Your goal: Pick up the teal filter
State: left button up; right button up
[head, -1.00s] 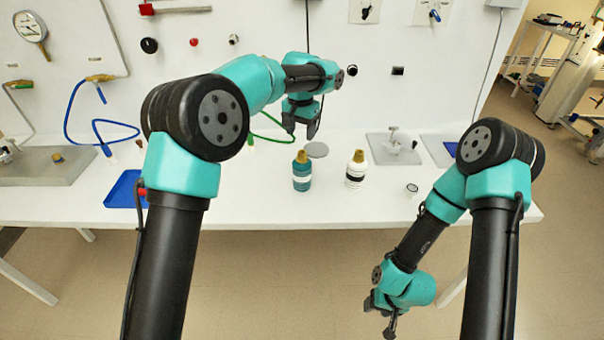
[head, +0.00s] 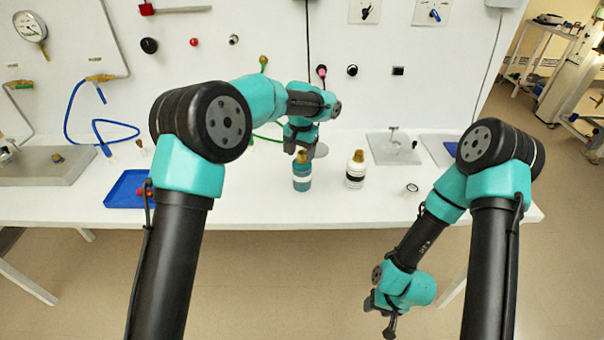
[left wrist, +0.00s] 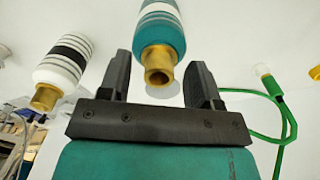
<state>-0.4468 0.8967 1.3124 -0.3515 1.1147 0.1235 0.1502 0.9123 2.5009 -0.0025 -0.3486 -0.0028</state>
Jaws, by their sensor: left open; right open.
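The teal filter (head: 302,176) stands upright on the white bench, with a white band and a brass neck on top. It also shows in the left wrist view (left wrist: 160,36), its brass end pointing between my fingers. My left gripper (head: 304,150) is open just above and behind the filter's neck in the head view. In the left wrist view, its two fingers (left wrist: 160,82) stand on either side of the brass neck, with gaps and nothing gripped. My right gripper (head: 386,322) hangs low in front of the bench, open and empty.
A white filter with a black band (head: 355,174) stands just right of the teal one, also in the left wrist view (left wrist: 62,68). A small ring (head: 411,188) lies farther right. A blue tray (head: 126,189) is at left. A green hose (left wrist: 276,120) runs close behind.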

pick_arm(q)
jog(key=shift+f, duration=0.7)
jog(key=shift+c, duration=0.4)
grip_shut()
